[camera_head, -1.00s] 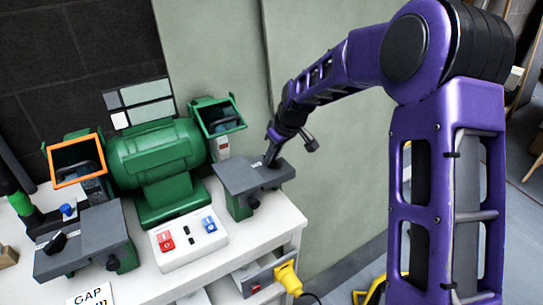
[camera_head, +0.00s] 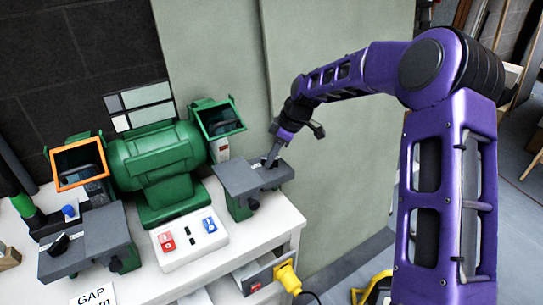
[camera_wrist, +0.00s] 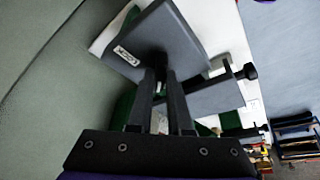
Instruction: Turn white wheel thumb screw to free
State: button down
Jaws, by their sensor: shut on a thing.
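The grey tool rest (camera_head: 240,178) on the right side of the green bench grinder carries a dark thumb screw (camera_head: 270,161) on its top face. My gripper (camera_head: 273,156) comes down on this screw from above right. In the wrist view, my gripper's two dark fingers (camera_wrist: 160,78) are closed around the dark thumb screw (camera_wrist: 158,60); the fingers hide much of it. A small white label (camera_wrist: 124,53), too small to read surely, lies beside it on the tool rest (camera_wrist: 180,35). I cannot tell the screw's exact angle.
The green grinder (camera_head: 160,160) stands on a white bench (camera_head: 275,235), with a switch box (camera_head: 190,240) in front. A second tool rest (camera_head: 85,240) with its own dark knob is at left. A pale wall panel (camera_head: 350,150) stands close behind my arm.

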dwell(0.3)
jog(key=c, duration=0.8)
grip_release()
jog(key=shift+c, duration=0.2)
jog(key=p+v, duration=0.1)
jog(key=v, duration=1.6)
jog(key=shift+r, duration=0.3)
jog(key=shift+f, duration=0.15)
